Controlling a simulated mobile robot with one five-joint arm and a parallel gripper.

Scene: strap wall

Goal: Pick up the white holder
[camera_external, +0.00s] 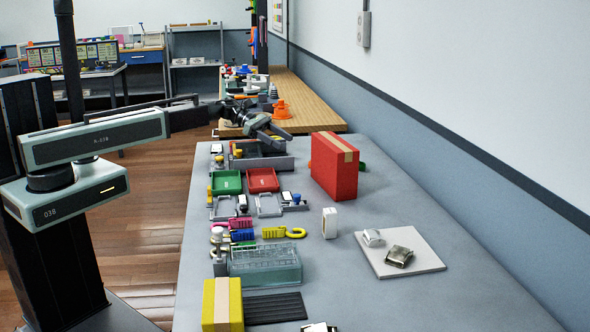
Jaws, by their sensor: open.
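A small white upright block-shaped thing (330,223), which looks like the white holder, stands on the grey table, in front of the red box.
A white board (405,270) with metal pieces lies to the right. Green (227,182) and red (263,180) trays, a clear bin (264,268) and a yellow box (222,304) line the left.

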